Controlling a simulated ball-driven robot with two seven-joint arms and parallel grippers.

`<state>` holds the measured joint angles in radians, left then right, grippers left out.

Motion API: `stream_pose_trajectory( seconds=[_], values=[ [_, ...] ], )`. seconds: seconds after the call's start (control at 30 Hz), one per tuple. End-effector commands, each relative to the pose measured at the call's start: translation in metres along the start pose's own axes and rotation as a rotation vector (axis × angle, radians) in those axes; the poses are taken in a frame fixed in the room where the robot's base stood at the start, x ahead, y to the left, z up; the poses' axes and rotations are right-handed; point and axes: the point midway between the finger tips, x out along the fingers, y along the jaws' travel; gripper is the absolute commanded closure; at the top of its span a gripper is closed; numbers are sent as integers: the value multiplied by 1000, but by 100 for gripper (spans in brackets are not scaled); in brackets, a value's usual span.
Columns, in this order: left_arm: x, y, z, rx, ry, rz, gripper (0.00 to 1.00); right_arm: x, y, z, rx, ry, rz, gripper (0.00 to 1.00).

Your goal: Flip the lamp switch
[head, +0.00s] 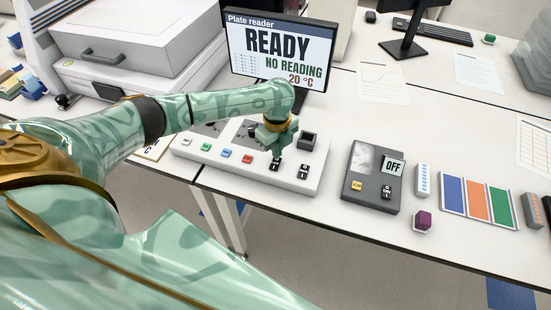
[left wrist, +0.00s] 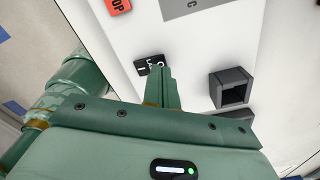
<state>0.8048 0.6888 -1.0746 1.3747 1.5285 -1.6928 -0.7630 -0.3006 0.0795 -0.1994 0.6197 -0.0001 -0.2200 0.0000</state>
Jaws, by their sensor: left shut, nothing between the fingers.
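A white control panel (head: 232,165) lies on the table. It carries a black rocker switch (head: 275,164) near its front edge, and a second black switch (head: 304,171) to the right of it. My left gripper (head: 279,152) is shut and empty, pointing down at the first switch. In the left wrist view the shut fingertips (left wrist: 160,72) cover part of a black switch (left wrist: 149,65) with a partly hidden label starting "LA" and a white "I" mark. I cannot tell whether they touch it. My right gripper is not in view.
A dark square socket (head: 308,140) stands on the panel behind the switches; red, blue and green buttons lie left. A dark grey box (head: 371,160) reading OFF stands to the right. A monitor (head: 280,45) is behind. The table's front edge is close.

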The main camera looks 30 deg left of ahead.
Motion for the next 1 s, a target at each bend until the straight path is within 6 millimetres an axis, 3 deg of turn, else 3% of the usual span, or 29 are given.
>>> stream_pose_trajectory(
  seconds=[1.0],
  values=[
    [10,0,0,-1,0,0,100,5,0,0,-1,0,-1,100]
  ],
)
